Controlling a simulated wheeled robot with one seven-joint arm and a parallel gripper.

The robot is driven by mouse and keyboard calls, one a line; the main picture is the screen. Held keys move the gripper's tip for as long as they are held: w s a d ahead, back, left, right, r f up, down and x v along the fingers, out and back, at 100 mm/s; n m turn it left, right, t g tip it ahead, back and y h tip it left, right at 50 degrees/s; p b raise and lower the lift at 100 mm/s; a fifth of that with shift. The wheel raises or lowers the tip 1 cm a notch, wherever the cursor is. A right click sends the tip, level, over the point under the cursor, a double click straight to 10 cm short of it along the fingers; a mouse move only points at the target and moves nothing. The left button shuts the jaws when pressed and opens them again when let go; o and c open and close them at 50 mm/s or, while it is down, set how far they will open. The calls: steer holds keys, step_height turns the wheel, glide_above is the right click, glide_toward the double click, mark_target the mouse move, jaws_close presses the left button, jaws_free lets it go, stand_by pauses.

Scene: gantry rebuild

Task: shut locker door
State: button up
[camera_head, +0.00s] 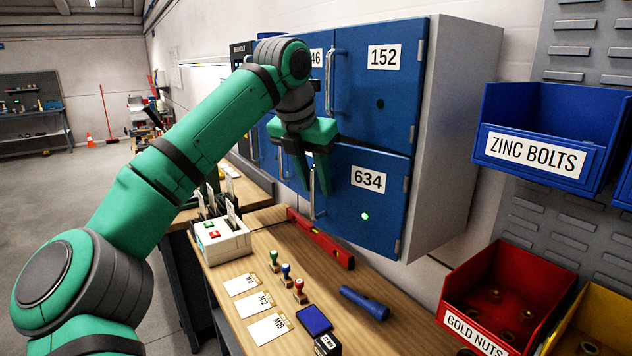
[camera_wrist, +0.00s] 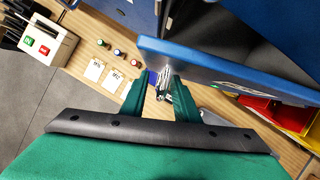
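The blue locker door labelled 634 (camera_head: 350,215) is the lower right door of the locker block and stands ajar. In the wrist view its light blue top edge (camera_wrist: 225,72) slants away from the locker, with a dark gap behind it. Its vertical silver handle (camera_head: 313,196) is on the left side of the door. My gripper (camera_head: 306,148) is in front of the door at the handle's upper part. In the wrist view the fingers (camera_wrist: 161,82) are apart, with the handle between them and a gap visible. Whether a finger touches the handle cannot be told.
Door 152 (camera_head: 375,80) above looks closed. On the wooden bench (camera_head: 270,238) below are a red level (camera_head: 320,238), several stamps, a blue flashlight (camera_head: 364,302) and a button box (camera_head: 222,240). A blue bin (camera_head: 550,130) and a red bin (camera_head: 510,290) are at right.

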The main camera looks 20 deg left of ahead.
steer(key=v, duration=1)
steer(key=shift+r, duration=0.3)
